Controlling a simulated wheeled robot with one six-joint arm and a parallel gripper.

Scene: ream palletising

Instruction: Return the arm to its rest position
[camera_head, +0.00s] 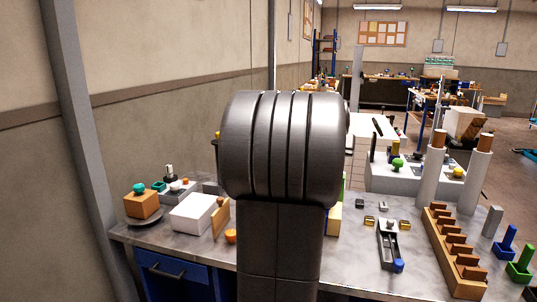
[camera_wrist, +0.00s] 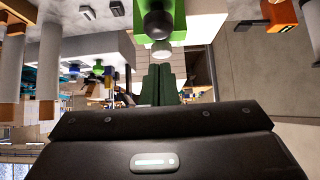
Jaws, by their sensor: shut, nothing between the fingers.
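My gripper (camera_wrist: 158,84) shows in the wrist view as two dark green fingers side by side above its dark body. The fingers are shut with nothing between them. In the wrist view, which looks upside down, a green part (camera_wrist: 178,22) with a dark round knob (camera_wrist: 158,24) lies just above the fingertips; I cannot tell the exact gap. In the head view a thick dark link of my arm (camera_head: 283,150) stands upright in the middle. It hides part of the workbench, and my gripper is not visible there.
The metal workbench (camera_head: 360,272) carries a white block (camera_head: 193,213), an orange-brown block (camera_head: 142,204), a brown stepped rack (camera_head: 455,250), grey cylinders (camera_head: 431,175) and a small clamp-like tool (camera_head: 389,245). A wall (camera_head: 150,150) with a grey post (camera_head: 75,110) stands at left. Open floor shows at right.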

